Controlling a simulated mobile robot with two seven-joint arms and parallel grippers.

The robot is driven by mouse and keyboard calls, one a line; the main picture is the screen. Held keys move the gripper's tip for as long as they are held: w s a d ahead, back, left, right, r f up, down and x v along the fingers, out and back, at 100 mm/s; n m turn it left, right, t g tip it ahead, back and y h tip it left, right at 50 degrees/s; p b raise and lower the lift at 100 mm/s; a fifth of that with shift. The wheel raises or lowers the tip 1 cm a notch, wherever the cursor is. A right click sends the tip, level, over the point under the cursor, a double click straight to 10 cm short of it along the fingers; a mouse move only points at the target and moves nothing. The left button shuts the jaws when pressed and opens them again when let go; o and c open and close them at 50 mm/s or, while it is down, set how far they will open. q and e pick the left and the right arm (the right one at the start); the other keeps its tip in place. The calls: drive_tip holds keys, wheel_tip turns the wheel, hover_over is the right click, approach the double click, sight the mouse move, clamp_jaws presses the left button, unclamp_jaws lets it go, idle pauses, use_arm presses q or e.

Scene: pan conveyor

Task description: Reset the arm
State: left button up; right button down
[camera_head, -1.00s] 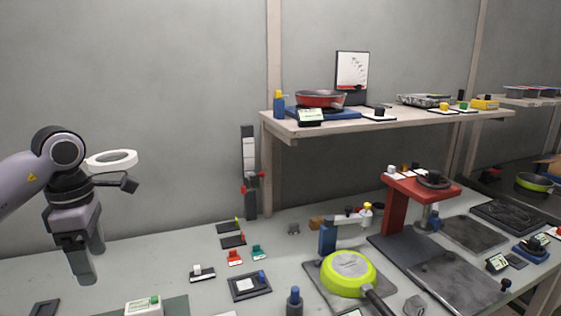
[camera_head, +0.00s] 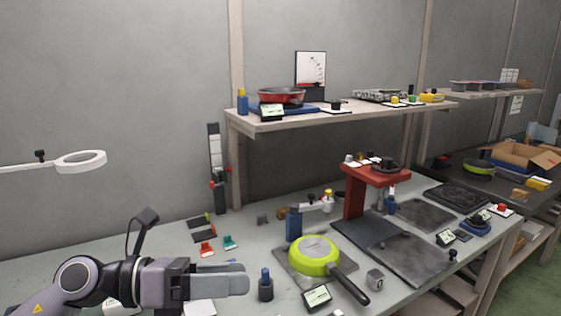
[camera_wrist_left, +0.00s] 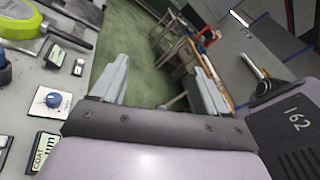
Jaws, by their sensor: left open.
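My left gripper (camera_head: 236,278) reaches in from the lower left over the front of the grey workbench (camera_head: 60,268), pointing right. It is open and empty. In the left wrist view its two fingers (camera_wrist_left: 162,82) stand apart with green floor behind them. The green pan (camera_head: 316,252) lies upside down on a square plate to the right of the gripper. The pan's rim also shows at the upper left of the left wrist view (camera_wrist_left: 22,18). My right gripper is in neither view.
A red stand (camera_head: 362,185) stands behind the pan. A shelf (camera_head: 270,126) holds a red pan. Open floor (camera_wrist_left: 138,50) lies beyond the bench.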

use_arm(q)
drive_tip(key=w+a+r+n+t+y, duration=0.2)
drive_tip(key=a+r+n+t, duration=0.15)
drive_tip(key=n+t, duration=1.35)
drive_tip(key=a+f+n+g+y, duration=0.2)
drive_tip(key=a+f+n+y, duration=0.85)
drive_tip(key=n, duration=0.75)
drive_tip(key=s+a+f+n+g+y, duration=0.2)
drive_tip(key=s+f+n+g+y, duration=0.35)
drive_tip(key=s+f, duration=0.4)
drive_tip(key=s+f+n+g+h, duration=0.1)
drive_tip(key=s+f+n+g, duration=0.2)
drive_tip(key=s+f+g, duration=0.9)
drive_tip(key=w+d+f+t+h+b, duration=0.1)
drive_tip(key=w+d+f+t, duration=0.1)
drive_tip(key=f+t, duration=0.3)
drive_tip(key=w+d+f+t+h+b, duration=0.1)
drive_tip(key=w+f+t+b, duration=0.1)
drive_tip(key=f+t, duration=0.2)
drive_tip(key=shift+w+d+f+t, duration=0.3)
drive_tip(key=shift+d+f+t, duration=0.05)
drive_tip(key=shift+f, duration=0.5)
